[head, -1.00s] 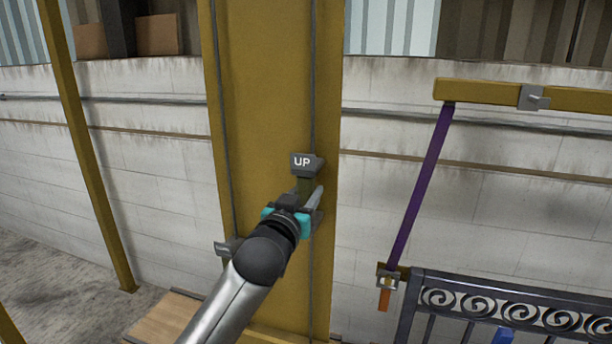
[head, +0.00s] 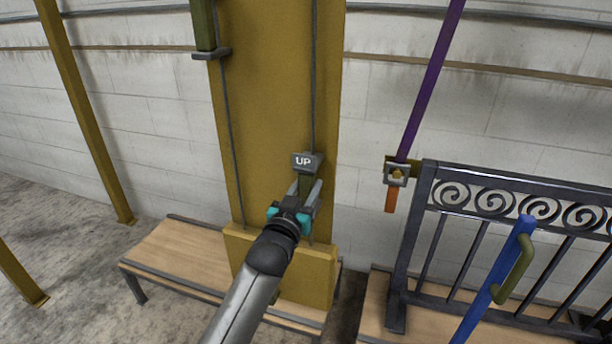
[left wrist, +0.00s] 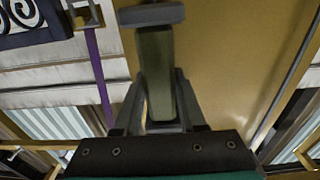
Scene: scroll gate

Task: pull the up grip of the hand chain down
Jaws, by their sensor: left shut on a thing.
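The up grip (head: 306,161) is a grey block marked "UP" with a short olive handle below it. It hangs on a thin dark chain in front of the yellow column (head: 270,100). My left gripper (head: 306,188) is shut on the olive handle, just under the block. In the left wrist view the olive handle (left wrist: 155,70) stands between my two fingers, with the grey flange at its far end. The other grip (head: 205,30), olive with a grey flange, hangs higher on the left chain. My right gripper is not in view.
A wooden-topped bench (head: 175,258) stands at the column's foot. To the right are a dark scrolled gate (head: 480,190), a purple strap (head: 430,80) with an orange end, and a blue bar (head: 495,285) with an olive handle. A thin yellow post (head: 85,130) stands at left.

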